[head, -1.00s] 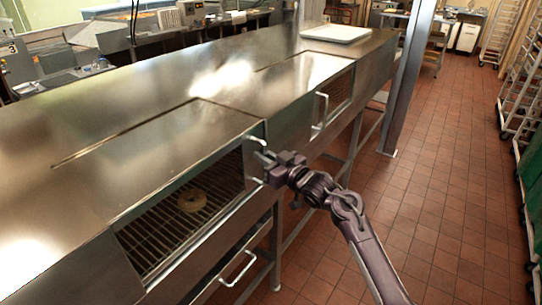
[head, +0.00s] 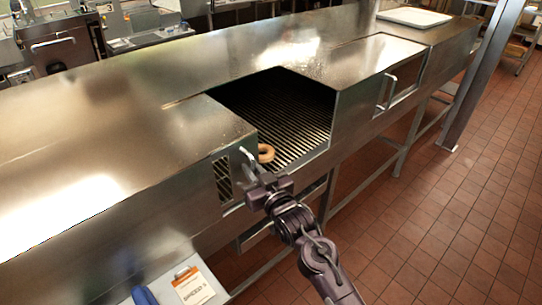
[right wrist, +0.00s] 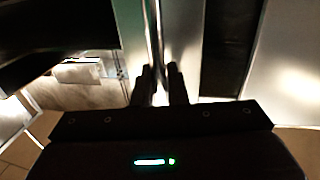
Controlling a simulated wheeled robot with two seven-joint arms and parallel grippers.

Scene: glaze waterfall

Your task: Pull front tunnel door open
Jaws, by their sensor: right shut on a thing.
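The front tunnel door (head: 205,125) is a shiny steel cover on the long steel tunnel. It lies to the left of a wide opening that shows the dark wire rack (head: 295,120) inside. A ring-shaped doughnut (head: 266,153) sits on the rack, close to the door's edge and partly hidden. My right gripper (head: 257,172) is shut on the door's upright handle (head: 247,157). In the right wrist view, the fingers of my right gripper (right wrist: 161,80) close around the handle bar (right wrist: 153,30). My left gripper is not in view.
A second door handle (head: 385,90) is further along the tunnel, with a white tray (head: 414,17) on top beyond it. A steel post (head: 480,80) stands at the right. The tiled floor (head: 450,220) is clear.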

